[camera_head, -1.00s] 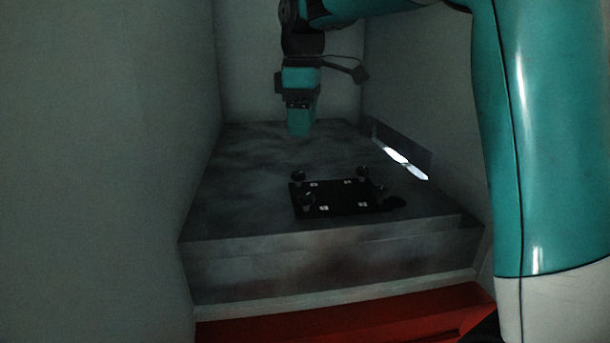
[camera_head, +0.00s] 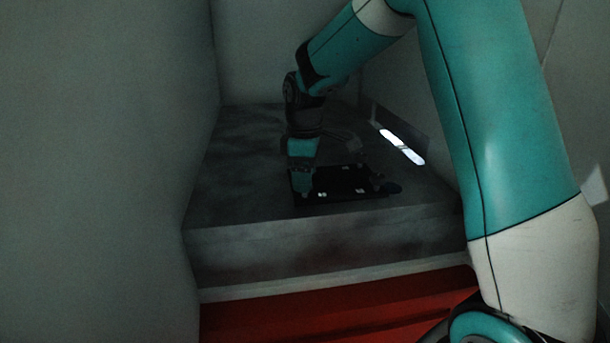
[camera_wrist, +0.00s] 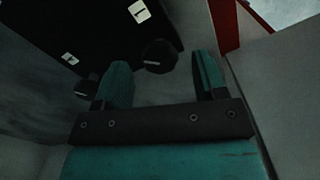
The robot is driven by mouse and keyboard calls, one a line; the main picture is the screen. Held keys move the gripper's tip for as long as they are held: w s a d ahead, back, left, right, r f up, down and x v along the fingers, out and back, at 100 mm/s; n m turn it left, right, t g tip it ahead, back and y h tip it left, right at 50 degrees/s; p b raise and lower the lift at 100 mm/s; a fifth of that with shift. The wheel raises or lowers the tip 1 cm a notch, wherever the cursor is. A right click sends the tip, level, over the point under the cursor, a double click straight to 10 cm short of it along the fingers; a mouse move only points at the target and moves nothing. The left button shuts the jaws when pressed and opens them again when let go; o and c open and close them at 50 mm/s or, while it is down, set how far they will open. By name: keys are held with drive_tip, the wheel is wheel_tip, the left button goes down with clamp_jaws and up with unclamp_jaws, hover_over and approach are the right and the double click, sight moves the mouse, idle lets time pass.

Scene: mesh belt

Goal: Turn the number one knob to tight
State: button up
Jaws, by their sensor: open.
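A black plate (camera_head: 345,186) with small white labels lies on the grey block top in the head view. My gripper (camera_head: 302,190) is lowered at the plate's left end, fingers down, and hides the knobs there. In the wrist view my gripper (camera_wrist: 160,62) is open, with a dark round knob (camera_wrist: 159,56) in the gap between its fingertips, not gripped. Another dark knob (camera_wrist: 86,87) sits left of the left finger, partly hidden by it. One white label (camera_wrist: 139,11) carries a dark mark like a 1; a second label (camera_wrist: 69,58) is by the other knob.
The grey block (camera_head: 230,185) has free room left of the plate. A pale wall (camera_head: 100,170) stands close on the left. A bright slot (camera_head: 403,147) is in the right wall. A red strip (camera_head: 340,310) runs along the front. The scene is dim.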

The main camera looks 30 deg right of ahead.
drive_tip(key=shift+f, duration=0.7)
drive_tip(key=c, duration=0.9)
